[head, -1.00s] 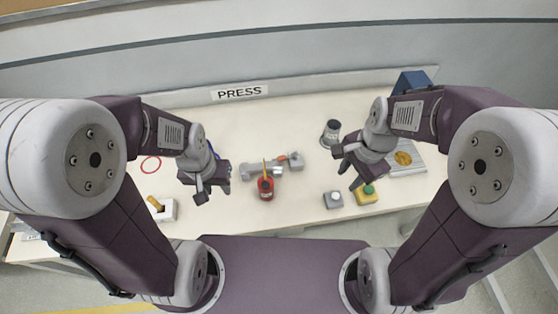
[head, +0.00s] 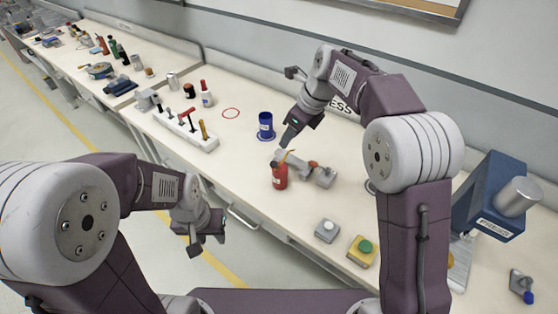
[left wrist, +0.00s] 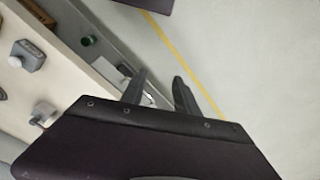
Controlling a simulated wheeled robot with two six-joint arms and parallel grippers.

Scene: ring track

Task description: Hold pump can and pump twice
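The red pump can (head: 280,176) stands upright near the middle of the bench in the head view. A thin orange-yellow part sticks up from its top. My right gripper (head: 288,138) is above the bench just behind the can, apart from it in the picture; its fingers overlap, so its opening is unclear. My left gripper (head: 208,246) hangs over the floor in front of the bench, left of and nearer than the can. In the left wrist view, its two fingers (left wrist: 160,92) are apart with nothing between them.
A grey fixture with a red part (head: 325,178) lies right of the can. A blue cup (head: 266,124) and a tool rack (head: 187,131) are to the left.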

